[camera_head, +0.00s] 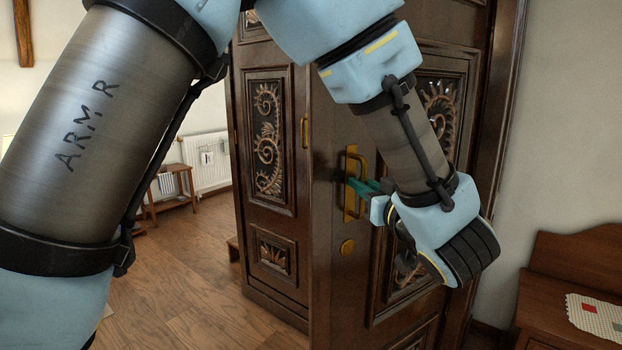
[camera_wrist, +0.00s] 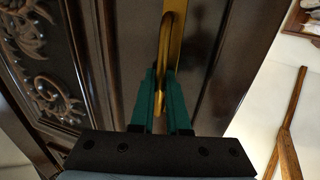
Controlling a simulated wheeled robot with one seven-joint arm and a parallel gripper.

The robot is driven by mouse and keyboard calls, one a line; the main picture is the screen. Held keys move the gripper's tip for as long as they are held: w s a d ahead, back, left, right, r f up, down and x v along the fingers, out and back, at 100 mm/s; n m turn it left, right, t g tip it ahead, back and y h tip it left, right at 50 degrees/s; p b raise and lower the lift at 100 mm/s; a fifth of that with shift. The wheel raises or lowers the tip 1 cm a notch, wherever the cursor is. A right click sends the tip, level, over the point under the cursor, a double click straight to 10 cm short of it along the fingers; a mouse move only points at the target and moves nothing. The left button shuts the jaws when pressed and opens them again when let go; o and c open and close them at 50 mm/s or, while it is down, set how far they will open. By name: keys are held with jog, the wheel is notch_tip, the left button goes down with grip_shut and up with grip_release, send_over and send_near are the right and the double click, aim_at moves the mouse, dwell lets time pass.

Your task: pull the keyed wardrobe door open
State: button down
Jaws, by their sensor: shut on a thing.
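I cannot make out a key. The door's left edge stands out in front of the left carved panel (camera_head: 267,140), so it looks ajar. My gripper (camera_head: 358,187), with teal fingers, is shut on the handle. In the wrist view, the brass handle (camera_wrist: 172,35) runs down between the fingers of my gripper (camera_wrist: 160,75). My arm hides part of the door's right side.
A wooden bench (camera_head: 570,275) with a patterned cloth (camera_head: 598,318) stands at the right, near the wardrobe. A small wooden table (camera_head: 172,195) and a white radiator (camera_head: 207,162) are at the back left. The wooden floor (camera_head: 185,270) left of the door is mostly clear.

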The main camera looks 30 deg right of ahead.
jog(key=s+d, duration=0.4)
jog(key=s, duration=1.1)
jog(key=shift+d+b, duration=0.2)
jog(key=shift+b, duration=0.2)
jog(key=c, duration=1.2)
grip_release()
jog(key=shift+w, duration=0.1)
jog(key=b+v, duration=0.2)
jog(key=v, duration=0.8)
jog(key=shift+s, duration=0.4)
